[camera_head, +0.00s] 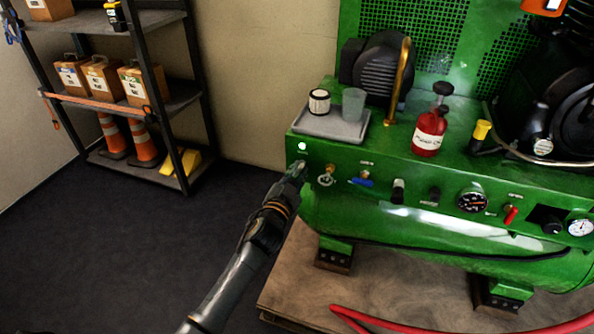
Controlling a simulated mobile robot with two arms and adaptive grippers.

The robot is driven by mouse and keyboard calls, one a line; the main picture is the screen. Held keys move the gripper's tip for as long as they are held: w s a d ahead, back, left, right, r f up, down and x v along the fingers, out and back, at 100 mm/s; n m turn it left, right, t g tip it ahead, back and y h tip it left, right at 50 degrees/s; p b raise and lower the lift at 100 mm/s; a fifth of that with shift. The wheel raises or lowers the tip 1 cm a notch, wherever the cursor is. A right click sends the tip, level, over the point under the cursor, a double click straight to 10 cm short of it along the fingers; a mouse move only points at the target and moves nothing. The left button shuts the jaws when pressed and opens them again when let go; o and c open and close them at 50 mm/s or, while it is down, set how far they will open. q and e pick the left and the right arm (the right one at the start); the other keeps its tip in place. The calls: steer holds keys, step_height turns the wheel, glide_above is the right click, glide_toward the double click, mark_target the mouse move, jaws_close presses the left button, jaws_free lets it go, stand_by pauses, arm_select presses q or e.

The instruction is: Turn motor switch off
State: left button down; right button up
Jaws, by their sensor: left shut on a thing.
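My left gripper (296,170) is at the left end of the green machine's front panel, just below a lit green light (302,146). It is shut on a small part there, which looks to be the motor switch; the fingers hide that part, so its position cannot be told. The green compressor (440,195) carries a row of controls to the right of the gripper: a brass fitting with a ring (326,176), a blue-handled valve (362,181), black knobs, a gauge (472,201) and a red lever (511,215). My right gripper is not in view.
A grey tray (318,124) with a filter and a cup sits on the machine, beside a red bottle (428,135). A red hose (400,325) lies in front. A shelf (150,106) with boxes and cones stands at the left. The dark floor between is clear.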

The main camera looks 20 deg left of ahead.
arm_select(q)
steer(key=shift+m, duration=0.6)
steer(key=m, duration=0.3)
steer(key=shift+d+f+m+p, duration=0.1)
steer(key=shift+m+p, duration=0.2)
steer(key=m, duration=0.4)
steer(key=shift+f, duration=0.1)
steer(key=m, duration=0.4)
steer(key=shift+f, duration=0.1)
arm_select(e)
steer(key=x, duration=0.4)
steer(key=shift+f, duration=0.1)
arm_select(q)
steer(key=c, duration=1.4)
jaws_free()
steer(key=shift+d, duration=0.1)
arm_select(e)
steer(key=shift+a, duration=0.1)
